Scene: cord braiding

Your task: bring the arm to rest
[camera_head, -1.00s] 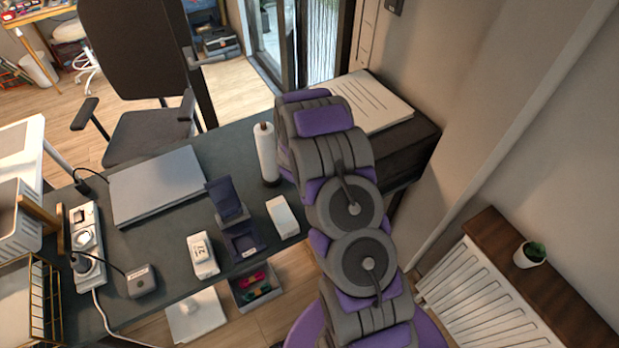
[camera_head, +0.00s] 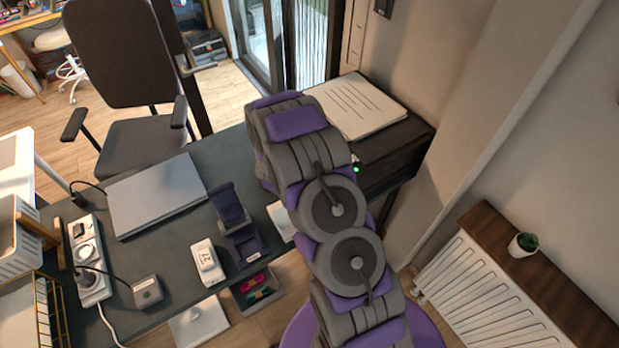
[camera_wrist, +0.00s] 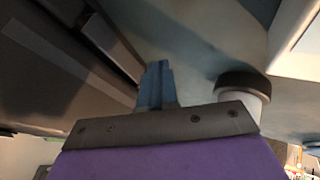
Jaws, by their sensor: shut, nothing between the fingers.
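My arm shows in the head view as a chain of grey and purple links over the right part of the dark desk (camera_head: 172,251). Its far end hides what lies behind it, and the gripper's fingers do not show there. In the wrist view my gripper (camera_wrist: 158,82) shows two blue-grey fingers pressed together with nothing between them. A white cylinder with a dark end (camera_wrist: 246,92) stands beside the fingers on the right, apart from them.
On the desk are a closed grey laptop (camera_head: 156,195), a dark blue stand (camera_head: 236,225), a white box (camera_head: 207,262) and a power strip (camera_head: 88,258). A black printer-like box (camera_head: 395,155) with paper stands right of my arm. A radiator (camera_head: 480,300) is at the right.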

